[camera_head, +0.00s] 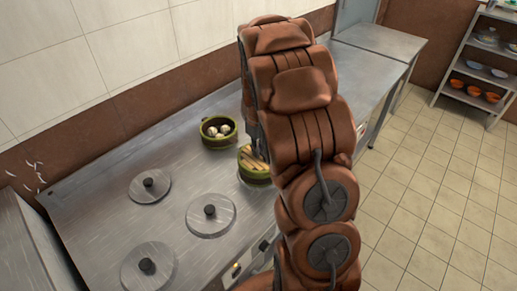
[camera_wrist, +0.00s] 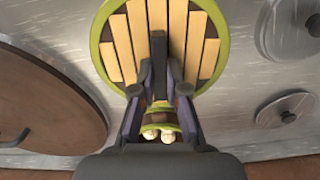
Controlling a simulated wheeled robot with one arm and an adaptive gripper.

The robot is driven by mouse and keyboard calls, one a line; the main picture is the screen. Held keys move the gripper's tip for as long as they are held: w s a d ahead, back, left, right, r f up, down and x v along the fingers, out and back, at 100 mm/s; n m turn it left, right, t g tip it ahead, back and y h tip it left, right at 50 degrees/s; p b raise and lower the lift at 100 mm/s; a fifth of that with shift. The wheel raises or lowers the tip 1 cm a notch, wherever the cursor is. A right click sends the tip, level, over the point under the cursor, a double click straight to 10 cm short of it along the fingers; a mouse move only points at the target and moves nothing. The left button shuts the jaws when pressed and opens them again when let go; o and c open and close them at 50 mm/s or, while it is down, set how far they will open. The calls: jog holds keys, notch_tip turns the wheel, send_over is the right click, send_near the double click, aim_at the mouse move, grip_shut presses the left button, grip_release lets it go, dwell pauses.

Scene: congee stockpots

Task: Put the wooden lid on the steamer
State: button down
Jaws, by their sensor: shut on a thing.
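The lid (camera_wrist: 193,42) has pale wooden slats and a green rim. My gripper (camera_wrist: 160,80) is shut on its dark upright handle in the wrist view. In the head view the lid (camera_head: 251,164) shows beside my arm, which hides its right part and my gripper. The steamer (camera_head: 219,141) is a small round green container, open at the top, with several pale buns inside. It stands behind and left of the lid. In the wrist view part of the steamer (camera_wrist: 163,117) and its buns shows between my fingers. I cannot tell whether the lid touches the counter.
Several round metal covers with black knobs, one nearest the lid (camera_head: 220,217), lie on the steel counter (camera_head: 95,205). A large brown disc (camera_wrist: 45,85) is beside my gripper in the wrist view. A tiled wall (camera_head: 150,40) runs behind. Shelves with bowls (camera_head: 478,72) stand far right.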

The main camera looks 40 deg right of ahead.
jog(key=shift+f, duration=0.35)
jog(key=c, duration=1.5)
grip_release()
jog(key=shift+o, duration=0.2)
jog(key=shift+r, duration=0.1)
notch_tip(320, 180, up, 11)
jog(key=p, duration=0.1)
